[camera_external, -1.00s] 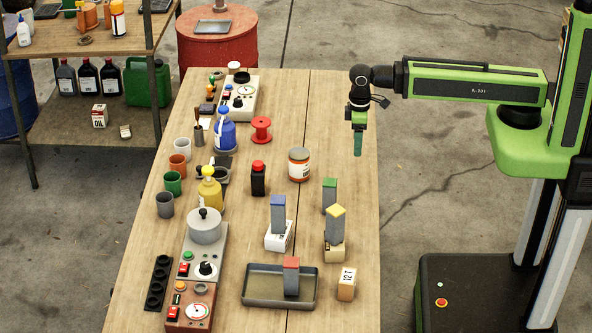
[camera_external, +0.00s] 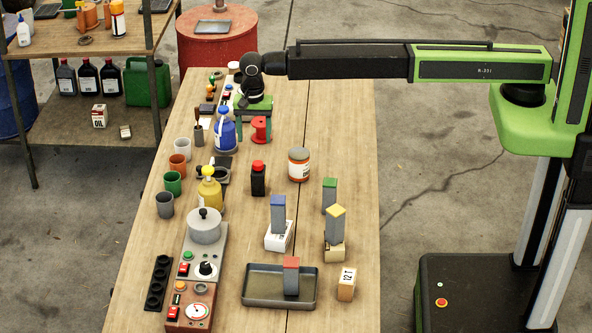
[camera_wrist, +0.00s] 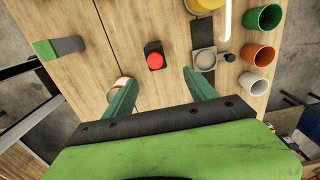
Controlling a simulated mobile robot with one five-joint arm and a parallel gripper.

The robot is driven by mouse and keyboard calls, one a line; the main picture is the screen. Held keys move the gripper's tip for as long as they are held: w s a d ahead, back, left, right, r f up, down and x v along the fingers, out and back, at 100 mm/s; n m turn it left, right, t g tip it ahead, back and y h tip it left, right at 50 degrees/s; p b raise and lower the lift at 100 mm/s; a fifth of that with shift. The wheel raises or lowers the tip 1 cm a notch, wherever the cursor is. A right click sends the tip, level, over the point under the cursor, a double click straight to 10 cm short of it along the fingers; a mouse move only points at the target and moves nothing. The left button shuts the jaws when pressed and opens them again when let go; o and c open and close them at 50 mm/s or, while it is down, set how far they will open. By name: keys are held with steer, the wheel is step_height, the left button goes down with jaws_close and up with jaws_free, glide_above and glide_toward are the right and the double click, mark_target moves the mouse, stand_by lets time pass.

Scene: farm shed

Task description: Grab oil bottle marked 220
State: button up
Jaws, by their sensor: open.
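A small black bottle with a red cap (camera_external: 258,182) stands upright mid-bench. From above, its red cap (camera_wrist: 154,60) shows just beyond and between my fingertips in the wrist view. A blue pump bottle (camera_external: 225,133) and a yellow pump bottle (camera_external: 209,193) stand to its left. The yellow one also shows at the wrist view's top edge (camera_wrist: 204,5). I cannot read the mark 220 on any of them. My gripper (camera_external: 254,122) is open and empty above the bench, beside the blue bottle; its green fingers (camera_wrist: 158,78) are spread in the wrist view.
An orange-labelled jar (camera_external: 299,164) stands right of the black bottle; it is partly behind my left finger in the wrist view. A red spool (camera_external: 261,129) is near my gripper. Several cups (camera_external: 173,183) line the left edge. Capped blocks and a tray (camera_external: 252,299) stand in front.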

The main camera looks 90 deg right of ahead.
mark_target(257, 164)
steer(key=f+b, duration=0.3)
steer(key=b, duration=0.1)
steer(key=f+b, duration=0.4)
steer(key=a+f+b, duration=0.1)
steer(key=f+b, duration=0.3)
steer(key=shift+s+a+f+b, duration=0.1)
steer(key=shift+s+f+b, duration=0.1)
steer(key=shift+s+b, duration=0.1)
steer(key=shift+r, duration=0.1)
steer(key=f+b, duration=0.5)
steer(key=shift+s+d+f, duration=0.15)
steer(key=shift+d+f, duration=0.05)
steer(key=shift+r, duration=0.2)
steer(key=shift+c, duration=0.3)
jaws_close()
